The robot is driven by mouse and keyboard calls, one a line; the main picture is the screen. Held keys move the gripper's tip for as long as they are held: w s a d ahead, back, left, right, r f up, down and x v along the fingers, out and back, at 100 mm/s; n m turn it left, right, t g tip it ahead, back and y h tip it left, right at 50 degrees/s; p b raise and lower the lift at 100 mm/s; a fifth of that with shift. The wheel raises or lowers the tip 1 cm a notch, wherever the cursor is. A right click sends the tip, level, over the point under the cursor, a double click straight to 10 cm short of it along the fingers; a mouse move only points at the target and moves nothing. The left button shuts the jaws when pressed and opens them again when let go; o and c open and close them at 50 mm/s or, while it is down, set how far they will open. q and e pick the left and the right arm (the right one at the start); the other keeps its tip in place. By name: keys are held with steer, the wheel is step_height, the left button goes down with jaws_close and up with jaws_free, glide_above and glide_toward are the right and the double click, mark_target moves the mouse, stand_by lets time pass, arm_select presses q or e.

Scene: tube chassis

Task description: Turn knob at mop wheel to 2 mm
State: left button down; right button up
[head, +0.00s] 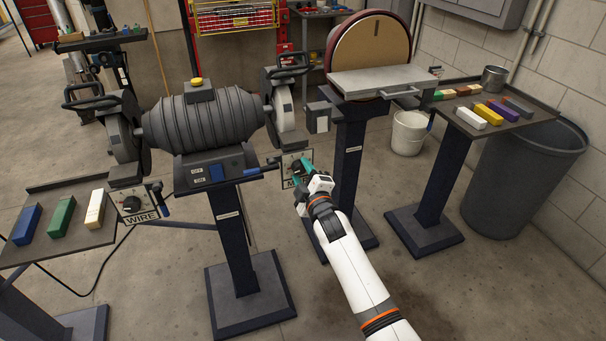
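The double-ended grinder (205,118) stands on a dark pedestal. Its right wheel (284,108) has a grey control plate (289,160) below it, with a dark knob (297,168) partly hidden by my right gripper. The label (288,184) under that plate shows only its first letter, M. My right gripper (303,177) has teal fingers and is right at the plate, beside or around the knob. I cannot tell whether the fingers touch the knob or how far apart they are. The knob's scale is too small to read. My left gripper is not in view.
A second knob (131,204) above a WIRE label (141,217) sits at the left wheel. Shelves with coloured bars stand left (75,243) and right (530,117). A disc sander (368,55), white bucket (409,133) and grey bin (528,170) stand to the right.

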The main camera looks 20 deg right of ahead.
steer(key=c, duration=0.7)
steer(key=m+p, duration=0.1)
steer(key=m, duration=0.2)
steer(key=shift+r, duration=0.1)
steer(key=shift+m+p, duration=0.45)
steer(key=shift+m, duration=0.55)
steer(key=o, duration=1)
steer(key=s, duration=1.2)
steer(key=shift+d, duration=0.2)
